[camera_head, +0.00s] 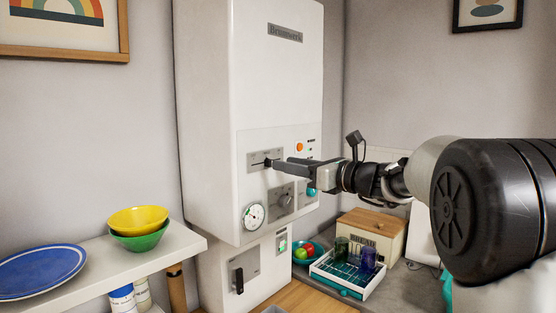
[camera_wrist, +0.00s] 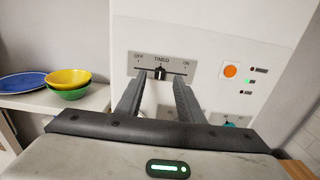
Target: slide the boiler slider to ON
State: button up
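The white boiler (camera_head: 250,90) hangs on the wall. Its slider plate (camera_head: 258,157) is on the front panel. In the wrist view the slider plate (camera_wrist: 190,70) reads OFF at left, TIMED in the middle and ON at right. The dark slider knob (camera_wrist: 160,73) stands at the middle, below TIMED. My gripper (camera_wrist: 158,80) is open, with one finger on each side of the knob in the picture and a gap on both sides. In the head view my gripper (camera_head: 277,164) reaches from the right, close to the plate; whether it touches cannot be told.
An orange button (camera_wrist: 230,71) and small indicator lights lie right of the slider. Below it are a grey dial (camera_head: 284,200) and a gauge (camera_head: 253,216). A shelf (camera_head: 180,243) with bowls and a blue plate is at left. A dish rack (camera_head: 346,275) stands below right.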

aim_at(269, 162)
jog(key=shift+p+x, duration=0.3)
jog(key=shift+x, duration=1.9)
jog(key=shift+c, duration=0.4)
grip_shut()
